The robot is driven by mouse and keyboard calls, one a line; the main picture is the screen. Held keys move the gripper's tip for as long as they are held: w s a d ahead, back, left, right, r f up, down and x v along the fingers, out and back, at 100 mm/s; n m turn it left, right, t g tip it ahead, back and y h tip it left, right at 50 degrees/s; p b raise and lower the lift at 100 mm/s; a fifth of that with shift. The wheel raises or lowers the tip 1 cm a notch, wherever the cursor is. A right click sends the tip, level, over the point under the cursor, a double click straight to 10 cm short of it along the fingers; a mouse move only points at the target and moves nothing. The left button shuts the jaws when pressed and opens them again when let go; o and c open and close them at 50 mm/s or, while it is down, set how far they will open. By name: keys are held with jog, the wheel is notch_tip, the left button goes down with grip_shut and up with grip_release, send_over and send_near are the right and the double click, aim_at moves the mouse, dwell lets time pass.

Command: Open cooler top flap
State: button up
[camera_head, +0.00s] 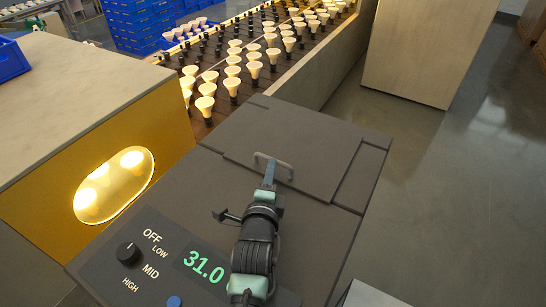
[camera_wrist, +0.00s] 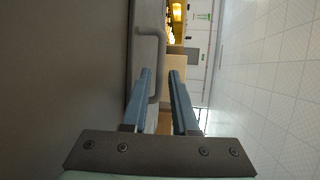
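The cooler is a dark grey box (camera_head: 190,190) with a flat top. Its top flap (camera_head: 305,140) is a grey panel lying shut and level with the top. A pale bar handle (camera_head: 285,167) stands near the flap's front edge; it also shows in the wrist view (camera_wrist: 149,31). My gripper (camera_head: 269,172) is at the handle, pointing away from the camera. In the wrist view its two blue fingers (camera_wrist: 160,74) are apart, with part of the handle bar between them. I cannot tell whether either finger touches the bar.
The cooler's front panel has a knob (camera_head: 128,252) and a green 31.0 display (camera_head: 203,265). A rack of bulbs (camera_head: 254,68) stands behind. A yellow-sided cabinet (camera_head: 95,150) with a lit window is at left. A pale box (camera_head: 425,50) stands back right.

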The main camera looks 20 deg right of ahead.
jog(key=shift+p+x, duration=0.3)
jog(key=shift+x, duration=2.2)
grip_shut()
